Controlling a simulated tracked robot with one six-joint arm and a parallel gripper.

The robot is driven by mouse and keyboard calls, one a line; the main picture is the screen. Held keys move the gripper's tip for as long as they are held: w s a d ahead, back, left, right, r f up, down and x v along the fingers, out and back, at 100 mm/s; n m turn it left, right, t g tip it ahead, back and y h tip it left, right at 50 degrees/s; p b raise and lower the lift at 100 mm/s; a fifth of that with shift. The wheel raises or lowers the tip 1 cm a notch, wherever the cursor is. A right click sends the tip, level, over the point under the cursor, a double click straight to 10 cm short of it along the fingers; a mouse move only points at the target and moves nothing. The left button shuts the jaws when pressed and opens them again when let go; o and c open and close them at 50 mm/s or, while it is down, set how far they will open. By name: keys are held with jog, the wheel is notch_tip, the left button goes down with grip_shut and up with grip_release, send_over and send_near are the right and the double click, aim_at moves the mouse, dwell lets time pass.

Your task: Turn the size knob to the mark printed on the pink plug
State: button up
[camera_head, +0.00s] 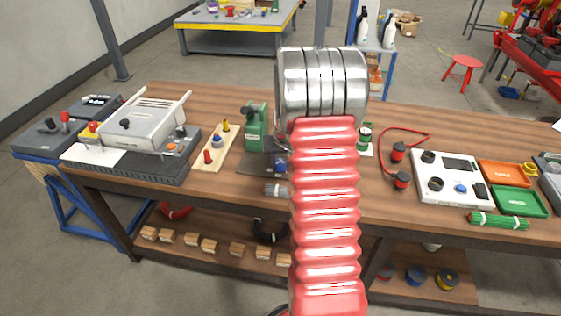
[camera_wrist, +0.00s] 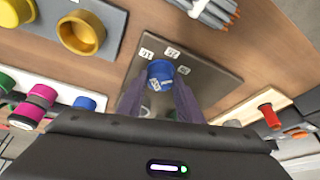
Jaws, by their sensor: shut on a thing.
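The size knob is a blue round knob (camera_wrist: 160,73) on a dark grey plate (camera_wrist: 213,82) in the wrist view. In the head view my red arm hides the gripper and part of the plate (camera_head: 257,163). The pink plug (camera_wrist: 28,115) lies at the left of the wrist view, beside a green one. Its print cannot be read. I cannot see it in the head view.
A green machine (camera_head: 256,127) stands behind the plate. A wooden rack (camera_head: 208,158) with coloured plugs is left of it. Grey rods (camera_wrist: 208,12) lie near the plate. A red cable (camera_head: 405,131) and white control panel (camera_head: 452,190) are at the right.

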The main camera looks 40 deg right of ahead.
jog(key=shift+m+h, duration=0.5)
jog(key=shift+m, duration=0.8)
jog(key=shift+m+g, duration=0.3)
jog(key=shift+m, duration=0.1)
jog(key=o, duration=1)
jog(key=shift+o, duration=0.2)
jog(key=v, duration=1.3)
jog(key=shift+a+r, duration=0.2)
jog(key=shift+r, duration=0.15)
